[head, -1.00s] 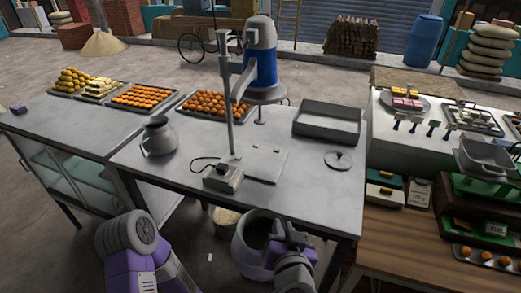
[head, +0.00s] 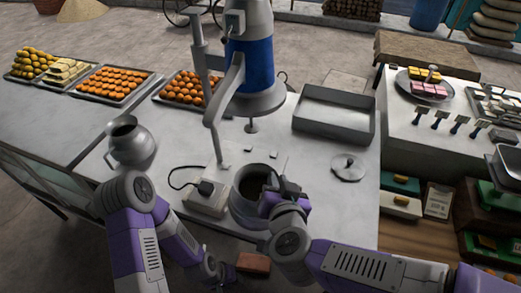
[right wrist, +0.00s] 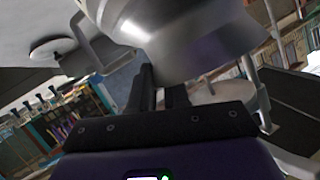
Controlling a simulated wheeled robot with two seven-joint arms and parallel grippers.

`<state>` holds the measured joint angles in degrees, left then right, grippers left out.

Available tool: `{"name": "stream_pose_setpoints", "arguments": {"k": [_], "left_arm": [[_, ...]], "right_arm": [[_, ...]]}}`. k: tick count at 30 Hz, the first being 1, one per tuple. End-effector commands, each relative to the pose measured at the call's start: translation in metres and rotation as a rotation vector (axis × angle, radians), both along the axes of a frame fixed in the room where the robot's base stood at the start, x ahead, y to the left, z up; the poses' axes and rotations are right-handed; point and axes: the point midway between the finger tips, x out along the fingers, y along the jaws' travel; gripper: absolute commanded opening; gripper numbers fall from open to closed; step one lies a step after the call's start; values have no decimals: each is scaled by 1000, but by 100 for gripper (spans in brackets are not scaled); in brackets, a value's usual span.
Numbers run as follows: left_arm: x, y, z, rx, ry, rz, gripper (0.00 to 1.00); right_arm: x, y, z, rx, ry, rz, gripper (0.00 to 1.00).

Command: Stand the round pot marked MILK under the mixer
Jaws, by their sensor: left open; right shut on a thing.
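The round grey pot (head: 249,212) is at the front edge of the steel table, in front of the mixer (head: 250,65). No MILK marking shows. My right gripper (head: 281,192) is shut on its right rim side; the pot looks roughly upright, and I cannot tell whether it touches the table. In the right wrist view the pot's wall (right wrist: 210,35) fills the top, close to the fingers. The mixer has a blue motor on a stand, with its whisk head (head: 251,127) behind the pot. My left gripper (head: 217,272) is low before the table, empty and open.
A control box (head: 206,199) with a cable sits left of the pot. A grey jug (head: 131,145) stands farther left. A lid (head: 348,168) and an empty tray (head: 334,116) lie to the right. Trays of sweets (head: 112,84) line the back left.

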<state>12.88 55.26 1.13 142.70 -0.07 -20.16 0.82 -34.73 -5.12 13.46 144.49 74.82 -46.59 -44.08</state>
Motion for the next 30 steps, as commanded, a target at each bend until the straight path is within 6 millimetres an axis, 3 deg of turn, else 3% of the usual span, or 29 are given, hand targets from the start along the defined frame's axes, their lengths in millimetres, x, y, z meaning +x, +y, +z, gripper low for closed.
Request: {"name": "stream_pose_setpoints", "arguments": {"k": [19,24,30], "left_arm": [[0,0,-10,0,0,0,43],[0,0,-10,0,0,0,43],[0,0,-10,0,0,0,43]], "right_arm": [[136,14,2,3,-6,-3,0],[156,16,3,2,-7,-2,0],[163,17,3,2,-7,-1,0]]}}
